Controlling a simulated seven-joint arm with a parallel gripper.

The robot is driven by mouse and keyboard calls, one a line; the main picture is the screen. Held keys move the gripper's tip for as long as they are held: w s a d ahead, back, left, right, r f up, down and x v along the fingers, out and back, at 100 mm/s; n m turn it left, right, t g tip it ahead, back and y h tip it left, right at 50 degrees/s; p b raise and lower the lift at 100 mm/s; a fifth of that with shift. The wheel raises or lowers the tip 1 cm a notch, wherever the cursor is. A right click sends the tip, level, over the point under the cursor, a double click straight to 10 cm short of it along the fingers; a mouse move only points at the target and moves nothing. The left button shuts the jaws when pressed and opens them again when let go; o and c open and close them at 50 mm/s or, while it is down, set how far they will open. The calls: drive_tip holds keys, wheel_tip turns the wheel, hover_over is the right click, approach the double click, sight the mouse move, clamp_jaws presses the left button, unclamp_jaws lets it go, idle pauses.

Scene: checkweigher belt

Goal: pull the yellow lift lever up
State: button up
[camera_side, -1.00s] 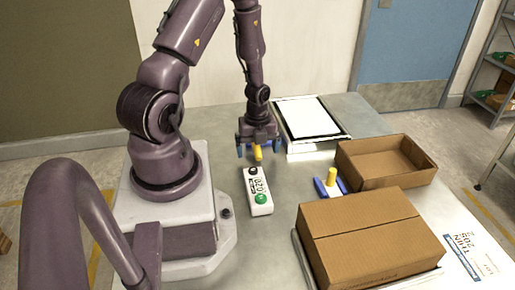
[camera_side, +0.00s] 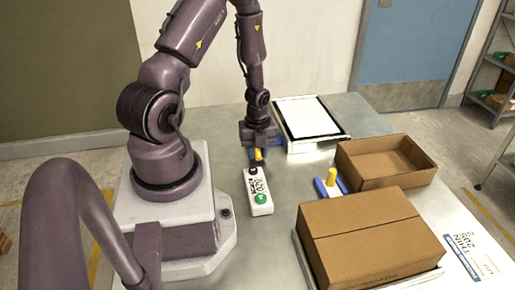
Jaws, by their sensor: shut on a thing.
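A yellow lever (camera_side: 258,154) stands behind the white control box, with part of its blue base (camera_side: 281,143) showing to the right. My gripper (camera_side: 258,153) points down over this lever and is shut on it. The fingers and palm hide most of the lever, and only its lower part shows. A second yellow lever (camera_side: 331,176) stands upright on a blue base (camera_side: 322,188), further right and apart from my gripper. No label shows which of the two is the lift lever.
The white control box (camera_side: 256,180) with a green button lies just in front of my gripper. A closed carton (camera_side: 370,240) and an open carton (camera_side: 385,161) stand at the right. A white-topped plate (camera_side: 305,117) lies behind. The table (camera_side: 285,225) between box and closed carton is clear.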

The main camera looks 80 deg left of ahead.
drive_tip(key=shift+a+r, duration=0.1)
drive_tip(key=shift+r, duration=2.6)
drive_tip(key=o, duration=1.7)
drive_tip(key=shift+o, duration=0.2)
wheel_tip(320, 180, up, 7)
